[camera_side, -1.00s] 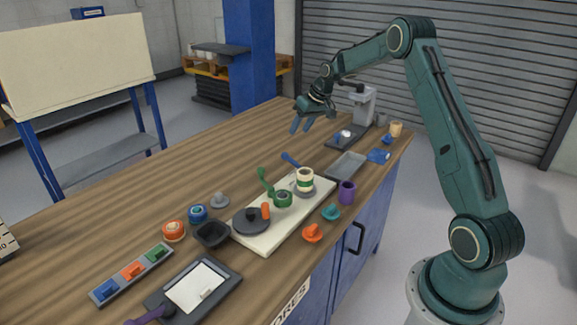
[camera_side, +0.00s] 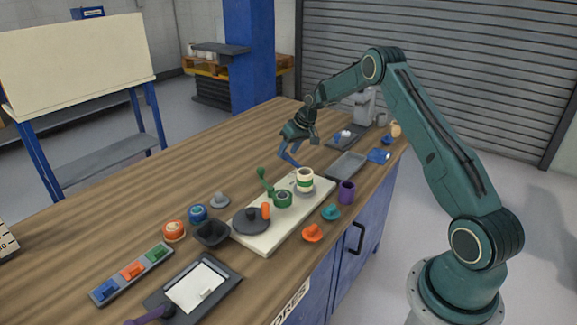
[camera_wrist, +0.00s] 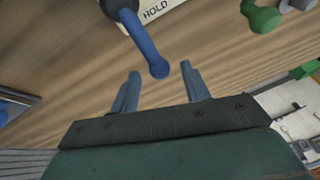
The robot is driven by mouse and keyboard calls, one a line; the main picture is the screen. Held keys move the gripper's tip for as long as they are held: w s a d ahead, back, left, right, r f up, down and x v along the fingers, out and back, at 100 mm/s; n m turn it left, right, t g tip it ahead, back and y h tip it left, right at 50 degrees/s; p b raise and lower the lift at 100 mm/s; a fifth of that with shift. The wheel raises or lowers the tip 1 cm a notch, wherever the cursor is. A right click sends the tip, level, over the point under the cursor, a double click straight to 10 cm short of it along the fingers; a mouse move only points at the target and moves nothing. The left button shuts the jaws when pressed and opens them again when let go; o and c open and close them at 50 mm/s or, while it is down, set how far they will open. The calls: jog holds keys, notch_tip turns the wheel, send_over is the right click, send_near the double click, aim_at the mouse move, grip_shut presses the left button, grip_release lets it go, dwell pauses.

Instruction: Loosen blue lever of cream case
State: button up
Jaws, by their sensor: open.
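The cream case (camera_side: 272,233) is a long flat slab on the wooden bench. Its corner, marked HOLD, shows at the top of the wrist view (camera_wrist: 178,9). The blue lever (camera_wrist: 146,42) reaches out from that corner, its rounded end towards me. In the side view my fingers overlap the lever, so I cannot clearly tell them apart. My gripper (camera_side: 290,158) is above the far end of the case, pointing down. In the wrist view my gripper (camera_wrist: 160,70) is open, and the lever's end appears between the fingertips. I see no contact; the height gap is unclear.
A green lever (camera_side: 265,181), a cream and green roller (camera_side: 305,179) and a dark disc (camera_side: 251,221) stand on the case. A grey tray (camera_side: 348,164) and purple cup (camera_side: 346,192) are to its right.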

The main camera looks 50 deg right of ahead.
aim_at(286, 153)
jog(key=shift+x, duration=1.75)
grip_shut()
